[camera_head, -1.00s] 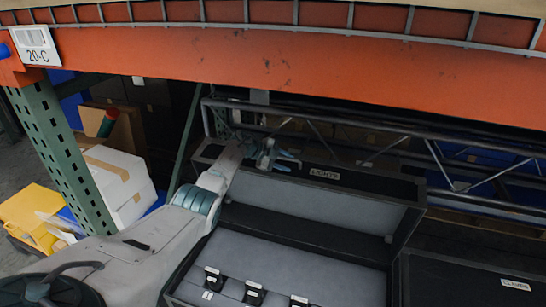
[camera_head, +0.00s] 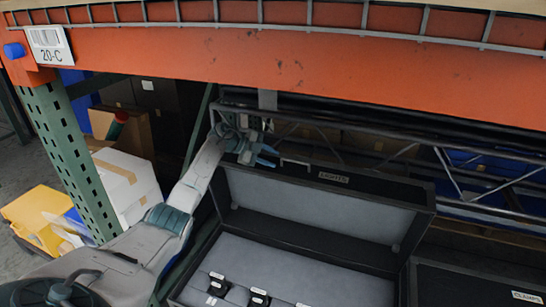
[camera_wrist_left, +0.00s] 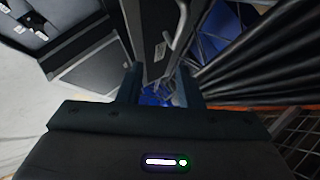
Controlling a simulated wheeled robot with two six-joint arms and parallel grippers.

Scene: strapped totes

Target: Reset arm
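My left arm reaches in from the lower left of the head view. Its gripper (camera_head: 264,156) is at the back left corner of the open black case (camera_head: 322,229) labelled LIGHTS, near the top edge of its raised lid. In the left wrist view the two dark fingers (camera_wrist_left: 160,88) stand apart with a gap between them. The lid edge and a metal handle (camera_wrist_left: 160,50) show beyond the gap; I see nothing clearly held. My right gripper is not in view.
An orange shelf beam (camera_head: 290,70) crosses above the arm, with a green perforated post (camera_head: 68,160) at left. A dark metal truss (camera_head: 400,150) runs behind the case. A second case labelled CLAMPS (camera_head: 470,285) is at lower right. White and yellow boxes stand at left.

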